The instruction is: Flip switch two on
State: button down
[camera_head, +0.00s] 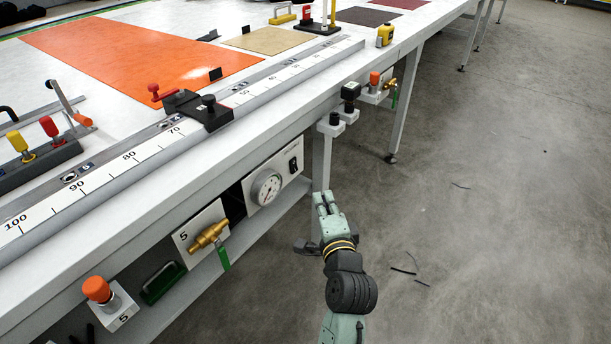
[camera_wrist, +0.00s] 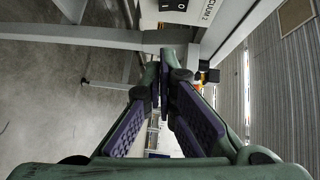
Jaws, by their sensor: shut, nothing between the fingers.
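A white panel marked "VACUUM 2" (camera_wrist: 207,10) is at the top edge of the wrist view, cut off by the frame. A black rocker switch (camera_wrist: 174,5) with white marks sits on it; which way it is tipped is unclear. In the head view a black rocker switch (camera_head: 293,165) sits at the right end of the gauge panel (camera_head: 250,205), under the bench top; it looks like the same one. My gripper (camera_head: 324,198) is shut and empty, to the right of and a little below this switch, apart from it. The fingers (camera_wrist: 166,60) also show in the wrist view.
A round gauge (camera_head: 267,188), a brass valve with a green handle (camera_head: 210,236) and an orange button (camera_head: 97,289) line the bench front to the left. A bench leg (camera_head: 321,160) stands just behind my gripper. The floor to the right is open.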

aim_at(294, 165)
jog(key=w+a+f+p, duration=0.1)
jog(key=w+a, duration=0.3)
jog(key=w, duration=0.5)
jog(key=shift+w+a+p, duration=0.15)
jog(key=shift+w+p, duration=0.05)
jog(key=shift+p, duration=0.65)
jog(key=shift+w+a+f+m+t+b, duration=0.2)
jog(key=shift+a+f+m+t+b, duration=0.1)
jog(key=shift+f+b, duration=0.3)
jog(key=shift+r, duration=0.4)
jog(key=shift+d, duration=0.1)
